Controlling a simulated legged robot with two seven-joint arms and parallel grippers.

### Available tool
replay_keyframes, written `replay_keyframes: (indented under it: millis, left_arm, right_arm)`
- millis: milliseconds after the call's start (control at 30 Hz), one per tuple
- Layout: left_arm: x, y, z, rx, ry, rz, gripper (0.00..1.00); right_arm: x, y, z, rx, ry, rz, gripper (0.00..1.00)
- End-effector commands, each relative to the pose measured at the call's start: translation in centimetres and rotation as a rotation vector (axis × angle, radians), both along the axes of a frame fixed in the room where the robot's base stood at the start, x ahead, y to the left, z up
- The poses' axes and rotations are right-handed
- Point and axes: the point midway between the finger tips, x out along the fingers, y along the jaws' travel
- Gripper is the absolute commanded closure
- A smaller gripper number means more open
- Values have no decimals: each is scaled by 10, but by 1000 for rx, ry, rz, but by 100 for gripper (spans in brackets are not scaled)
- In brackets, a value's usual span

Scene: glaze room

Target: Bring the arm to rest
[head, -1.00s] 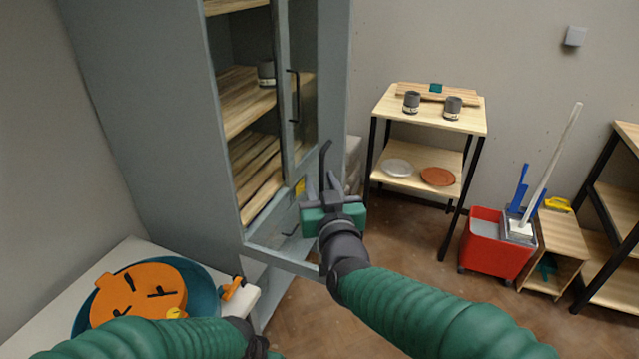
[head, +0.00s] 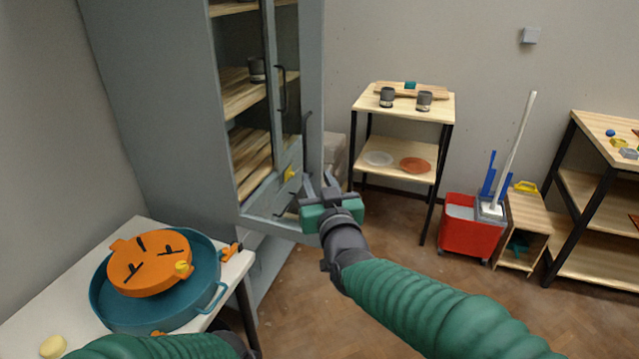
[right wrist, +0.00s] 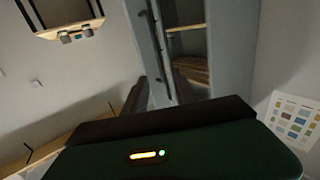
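My right arm reaches up from the bottom right in the head view. Its gripper (head: 322,182) is in front of the lower part of the grey cabinet's open door. The two dark fingers look apart, with nothing seen between them. In the right wrist view the dark fingers (right wrist: 163,88) show beyond the green housing, with the cabinet (right wrist: 232,50) behind.
The grey cabinet (head: 160,110) stands close on the left. A white table (head: 45,285) bears a teal basin (head: 150,318) with an orange lidlike piece (head: 150,262). A small shelf (head: 440,108), a red bucket (head: 468,235) and a rack stand right. Brown floor is clear between.

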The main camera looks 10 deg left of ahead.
Motion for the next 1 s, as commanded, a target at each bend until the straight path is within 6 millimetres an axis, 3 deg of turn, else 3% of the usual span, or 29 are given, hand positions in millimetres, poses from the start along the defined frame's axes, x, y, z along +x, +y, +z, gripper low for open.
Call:
replay_keyframes:
  millis: [67, 167, 267, 367, 467, 600, 700, 800, 1000]
  left_arm:
    - [0, 0, 2, 0, 0, 0, 64]
    - [0, 0, 14, 0, 0, 0, 64]
    - [0, 0, 37, 0, 0, 0, 64]
    - [0, 0, 59, 0, 0, 0, 64]
    - [0, 0, 78, 0, 0, 0, 64]
    - [0, 0, 101, 0, 0, 0, 64]
    - [0, 0, 110, 0, 0, 0, 64]
    - [0, 0, 113, 0, 0, 0, 64]
    - [0, 0, 112, 0, 0, 0, 64]
  right_arm:
    - [0, -4, 0, -3, 6, -2, 67]
    - [-3, -26, -12, -48, 79, -13, 67]
    - [-17, -80, -48, -131, 257, -50, 67]
    - [-52, -151, -95, -211, 494, -112, 67]
    - [-104, -215, -135, -262, 729, -185, 67]
    - [-195, -286, -173, -293, 1037, -287, 67]
    - [-250, -315, -187, -295, 1199, -341, 67]
    - [-283, -328, -195, -294, 1290, -370, 67]
    - [-293, -332, -200, -293, 1321, -377, 67]
